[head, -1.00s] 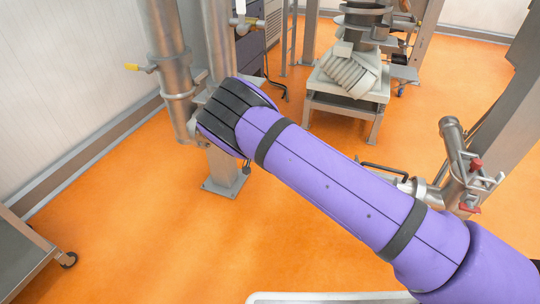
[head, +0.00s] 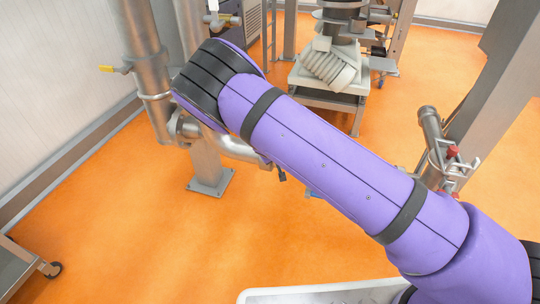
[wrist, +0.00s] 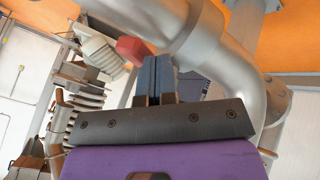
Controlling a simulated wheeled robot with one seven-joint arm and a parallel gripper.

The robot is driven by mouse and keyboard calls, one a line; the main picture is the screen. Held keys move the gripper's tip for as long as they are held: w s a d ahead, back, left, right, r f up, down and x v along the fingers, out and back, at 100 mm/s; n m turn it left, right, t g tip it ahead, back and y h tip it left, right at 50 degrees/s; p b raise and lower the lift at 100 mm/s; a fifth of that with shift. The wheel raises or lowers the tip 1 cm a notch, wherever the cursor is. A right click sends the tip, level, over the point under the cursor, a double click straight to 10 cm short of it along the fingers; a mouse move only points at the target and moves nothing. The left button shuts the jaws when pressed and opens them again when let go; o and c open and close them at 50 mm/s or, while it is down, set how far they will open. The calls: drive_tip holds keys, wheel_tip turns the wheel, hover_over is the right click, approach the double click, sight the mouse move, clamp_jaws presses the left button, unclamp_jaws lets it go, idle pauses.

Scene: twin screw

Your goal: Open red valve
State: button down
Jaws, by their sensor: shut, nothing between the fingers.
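In the wrist view a red block-shaped handle (wrist: 131,49) sits just left of my fingertips, in front of a large steel pipe (wrist: 200,45). My gripper (wrist: 155,70) shows there with its dark blue-grey fingers shut and nothing held between them. The handle and fingertips look very close; I cannot tell whether they touch. In the head view my purple arm hides my gripper and this handle. A steel pipe elbow (head: 240,149) shows beyond the arm.
Tall steel pipes with a yellow handle (head: 107,69) stand at left. A pipe fitting with red parts (head: 452,153) is at right. A grey stand (head: 325,95) is at the back.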

drive_tip(key=d+n, duration=0.1)
drive_tip(key=w+d+n+y, duration=0.1)
drive_tip(key=d+n+y, duration=0.1)
drive_tip(key=d, duration=0.1)
drive_tip(key=shift+w+n, duration=0.25)
drive_tip(key=shift+n, duration=0.05)
drive_tip(key=w+d+n+y, duration=0.2)
drive_tip(key=n, duration=0.1)
drive_tip(key=shift+w+d, duration=0.1)
drive_tip(key=shift+d, duration=0.05)
drive_tip(key=shift+w+d, duration=0.4)
drive_tip(key=shift+w, duration=0.05)
drive_tip(key=shift+w, duration=0.1)
